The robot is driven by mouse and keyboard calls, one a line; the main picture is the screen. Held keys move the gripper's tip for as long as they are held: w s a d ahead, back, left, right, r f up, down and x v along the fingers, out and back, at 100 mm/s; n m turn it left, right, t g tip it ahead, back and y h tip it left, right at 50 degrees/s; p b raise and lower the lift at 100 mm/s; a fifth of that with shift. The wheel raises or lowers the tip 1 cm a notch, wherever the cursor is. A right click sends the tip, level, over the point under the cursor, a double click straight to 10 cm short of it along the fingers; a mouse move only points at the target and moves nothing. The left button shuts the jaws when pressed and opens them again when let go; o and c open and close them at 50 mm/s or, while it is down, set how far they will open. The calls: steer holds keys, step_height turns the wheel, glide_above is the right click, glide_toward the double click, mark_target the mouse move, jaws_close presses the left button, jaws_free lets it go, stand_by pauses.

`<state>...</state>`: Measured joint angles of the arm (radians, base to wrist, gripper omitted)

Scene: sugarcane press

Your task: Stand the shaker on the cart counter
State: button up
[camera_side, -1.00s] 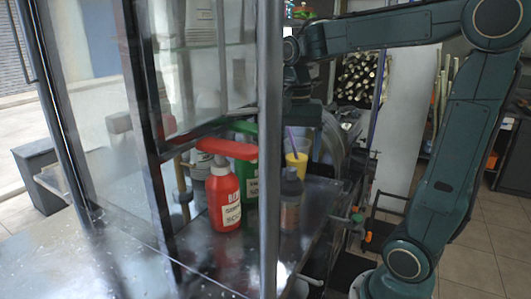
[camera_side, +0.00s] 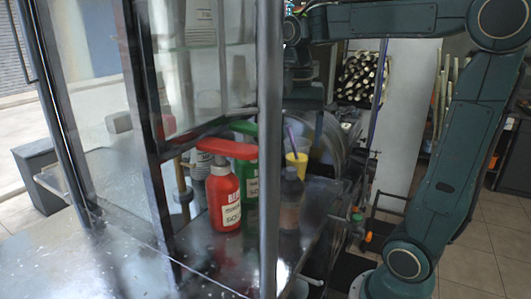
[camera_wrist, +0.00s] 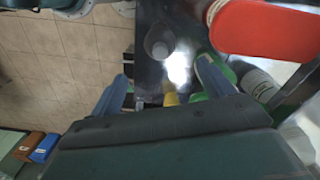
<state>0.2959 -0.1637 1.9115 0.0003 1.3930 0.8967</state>
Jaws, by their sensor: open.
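A dark bottle (camera_side: 290,207) with a faint label, which I take to be the shaker, stands upright on the dark metal cart counter (camera_side: 245,262) in the side view. The wrist view shows it from above as a grey round shape (camera_wrist: 158,45). My gripper (camera_wrist: 163,84) is open, with its two fingers wide apart and nothing held between them. In the side view my gripper is above and apart from the bottle, partly hidden by the upright post.
A red bottle (camera_side: 224,200) and a green bottle (camera_side: 246,180) stand left of the shaker. A yellow cup (camera_side: 298,165) with a purple straw is behind it. A vertical post (camera_side: 269,120) and glass panels edge the counter.

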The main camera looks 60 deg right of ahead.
steer(key=s+a+f+n+t, duration=0.5)
steer(key=s+a+n, duration=0.3)
steer(key=n, duration=0.5)
steer(key=shift+s+f+n+t, duration=0.3)
steer(key=shift+s, duration=0.25)
steer(key=shift+a, duration=0.1)
stand_by(0.6)
